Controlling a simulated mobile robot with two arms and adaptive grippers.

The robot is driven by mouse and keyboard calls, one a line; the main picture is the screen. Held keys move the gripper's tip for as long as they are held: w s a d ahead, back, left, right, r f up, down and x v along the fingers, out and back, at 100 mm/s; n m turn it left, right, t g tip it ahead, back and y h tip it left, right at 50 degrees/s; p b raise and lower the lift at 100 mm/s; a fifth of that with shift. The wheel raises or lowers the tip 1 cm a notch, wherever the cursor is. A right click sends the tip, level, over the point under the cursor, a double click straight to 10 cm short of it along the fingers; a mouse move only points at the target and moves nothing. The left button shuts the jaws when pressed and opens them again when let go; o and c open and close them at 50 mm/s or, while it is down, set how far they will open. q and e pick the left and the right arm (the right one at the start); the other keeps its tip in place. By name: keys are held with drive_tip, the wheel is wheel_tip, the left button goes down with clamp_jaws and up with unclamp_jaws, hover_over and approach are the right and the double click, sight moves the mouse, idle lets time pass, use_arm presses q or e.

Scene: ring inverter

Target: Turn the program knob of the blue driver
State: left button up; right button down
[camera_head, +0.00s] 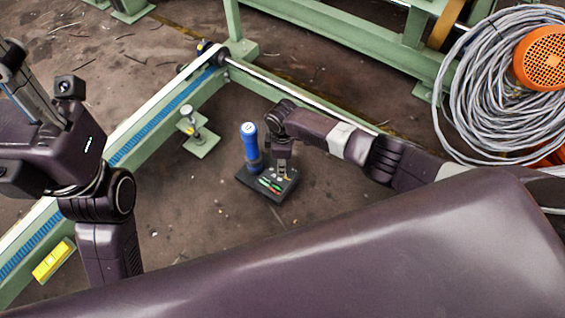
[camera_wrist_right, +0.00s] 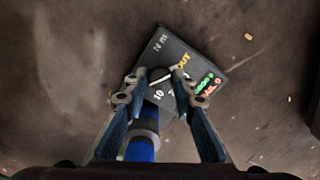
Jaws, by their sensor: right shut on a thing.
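The blue driver (camera_head: 250,146) stands upright at the left of a small black panel (camera_head: 285,194) on the floor. In the right wrist view, its blue body (camera_wrist_right: 140,148) shows at the bottom, and the panel (camera_wrist_right: 172,48) bears white, yellow, green and red marks. My right gripper (camera_head: 281,172) is over the panel, beside the driver. In the wrist view its fingertips (camera_wrist_right: 157,82) are shut on the small dark program knob (camera_wrist_right: 159,74), which they partly hide. My left gripper (camera_head: 20,72) is raised at the far left; its finger opening is unclear.
A green frame with a blue strip (camera_head: 165,122) runs along the left, and another green beam (camera_head: 330,30) crosses the back. A yellow block (camera_head: 53,261) lies at lower left. A grey cable coil (camera_head: 470,95) is at right. The floor before the panel is clear.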

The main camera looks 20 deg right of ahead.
drive_tip(key=shift+s, duration=0.1)
drive_tip(key=c, duration=1.6)
unclamp_jaws()
wheel_tip(320, 180, up, 12)
drive_tip(key=shift+a, duration=0.1)
